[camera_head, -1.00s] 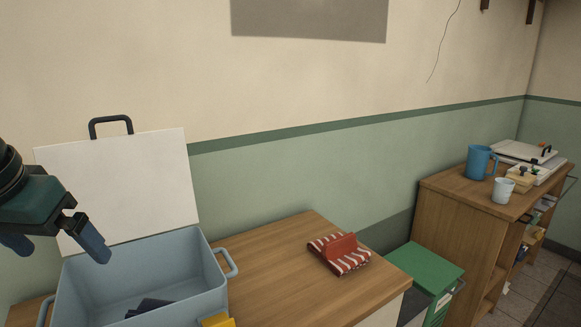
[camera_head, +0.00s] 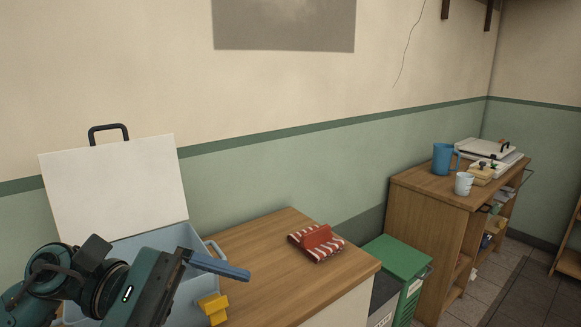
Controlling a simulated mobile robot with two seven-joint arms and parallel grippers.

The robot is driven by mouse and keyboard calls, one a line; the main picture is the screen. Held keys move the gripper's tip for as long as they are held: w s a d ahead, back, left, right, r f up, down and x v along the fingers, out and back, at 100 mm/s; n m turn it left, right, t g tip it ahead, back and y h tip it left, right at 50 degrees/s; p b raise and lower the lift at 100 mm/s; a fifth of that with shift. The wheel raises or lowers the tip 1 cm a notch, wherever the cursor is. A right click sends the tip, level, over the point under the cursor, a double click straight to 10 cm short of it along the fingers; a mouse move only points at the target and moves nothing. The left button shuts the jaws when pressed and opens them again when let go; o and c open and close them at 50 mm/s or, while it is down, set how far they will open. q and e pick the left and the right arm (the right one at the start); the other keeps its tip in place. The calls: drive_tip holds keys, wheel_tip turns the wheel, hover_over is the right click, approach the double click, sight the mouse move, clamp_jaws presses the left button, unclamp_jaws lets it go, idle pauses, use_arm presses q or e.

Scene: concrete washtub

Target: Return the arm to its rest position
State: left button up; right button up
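My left arm comes in from the lower left, in front of the blue-grey box. Its gripper (camera_head: 205,282) is above the box's right front part. One blue finger (camera_head: 220,266) points right from the upper end of the wide palm, with nothing seen against it. The other finger is hidden or below the picture edge. The finger's place at the palm's end shows the gripper open. My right gripper is not in view.
The box (camera_head: 212,250) stands on a wooden counter (camera_head: 295,285), its pale lid (camera_head: 115,185) raised. A yellow object (camera_head: 213,308) and a striped red-and-white cloth (camera_head: 316,243) are nearby. A green-topped cabinet (camera_head: 398,256) and a shelf with a blue jug (camera_head: 443,158) stand right.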

use_arm(q)
drive_tip(key=w+f+n+t+h+p, duration=0.15)
drive_tip(key=w+n+t+h, duration=0.35)
drive_tip(key=n+t, duration=1.4)
drive_tip(key=w+a+f+n+y, duration=0.3)
drive_tip(key=f+n+y, duration=0.75)
drive_tip(key=n, duration=1.35)
drive_tip(key=s+f+n+g+y+p, duration=0.1)
drive_tip(key=s+f+n+g+y, duration=0.2)
drive_tip(key=s+f+n, duration=0.3)
drive_tip(key=s+a+f+n+g+y+p, duration=0.1)
drive_tip(key=s+f+n+g+y, duration=0.3)
drive_tip(key=f+n, duration=0.5)
wheel_tip(320, 180, down, 6)
drive_tip(key=shift+s+n, duration=0.3)
drive_tip(key=shift+s, duration=0.65)
